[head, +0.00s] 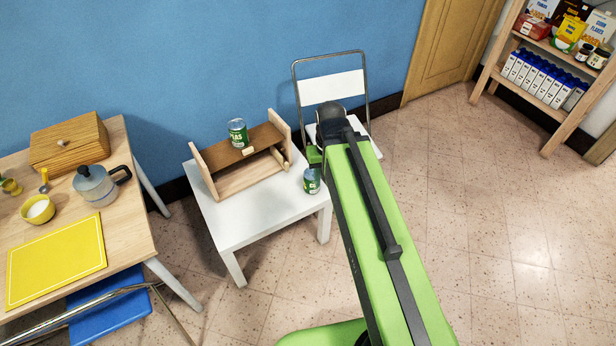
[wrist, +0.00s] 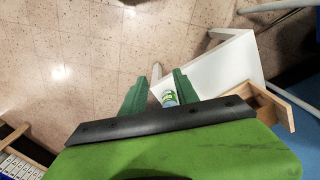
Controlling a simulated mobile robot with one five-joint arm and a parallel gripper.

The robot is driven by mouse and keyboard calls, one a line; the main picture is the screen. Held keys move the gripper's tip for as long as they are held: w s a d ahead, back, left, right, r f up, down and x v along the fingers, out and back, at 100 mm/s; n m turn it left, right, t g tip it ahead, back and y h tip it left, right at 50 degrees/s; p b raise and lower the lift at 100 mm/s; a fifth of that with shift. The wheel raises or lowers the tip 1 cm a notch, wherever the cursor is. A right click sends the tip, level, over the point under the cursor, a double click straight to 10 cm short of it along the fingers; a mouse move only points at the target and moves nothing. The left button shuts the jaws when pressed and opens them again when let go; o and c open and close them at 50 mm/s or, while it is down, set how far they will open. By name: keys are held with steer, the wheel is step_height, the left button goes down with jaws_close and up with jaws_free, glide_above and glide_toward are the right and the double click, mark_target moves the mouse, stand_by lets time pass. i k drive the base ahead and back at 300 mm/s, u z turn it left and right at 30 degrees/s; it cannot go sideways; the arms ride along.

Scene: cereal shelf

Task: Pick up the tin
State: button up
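A green tin (head: 312,181) stands upright near the right edge of the white table. A second green tin (head: 238,132) stands on top of the small wooden rack on the same table. My gripper (head: 314,154) shows only in part in the head view, beyond the tin on the table and mostly hidden by my arm. In the wrist view my gripper (wrist: 162,78) has its two green fingers apart. A tin (wrist: 170,98) shows between them, its lower part cut off by the dark bar; I see no finger closed on it.
The white table (head: 245,215) carries the wooden rack (head: 250,172). A white chair (head: 331,87) stands behind it. A wooden table (head: 130,215) with a moka pot (head: 97,186) is at left. A stocked shelf (head: 480,85) is at far right. The floor at right is clear.

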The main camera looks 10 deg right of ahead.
mark_target(309, 186)
steer(key=z, duration=0.8)
steer(key=k, duration=0.1)
steer(key=u, duration=3.2)
steer(key=k, duration=0.4)
steer(key=z, duration=0.65)
